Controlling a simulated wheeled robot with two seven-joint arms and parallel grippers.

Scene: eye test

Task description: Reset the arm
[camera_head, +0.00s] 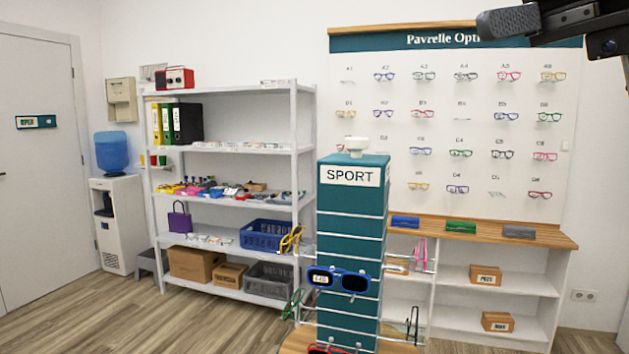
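My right gripper (510,21) shows at the top right corner, dark, with a ribbed tip pointing left. It is raised in front of the top of the eyewear display board (400,165) and covers part of its heading. The rest of it is cut off by the picture's edge, so I cannot tell whether it is open or shut. Nothing is visibly held. My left arm and gripper are out of view.
A teal SPORT display tower (350,235) with sunglasses (338,280) on its pegs stands in front at centre. Behind it are a white shelf unit (297,150) and a low shelf (490,277). A water dispenser (118,225) stands left. The left front floor is clear.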

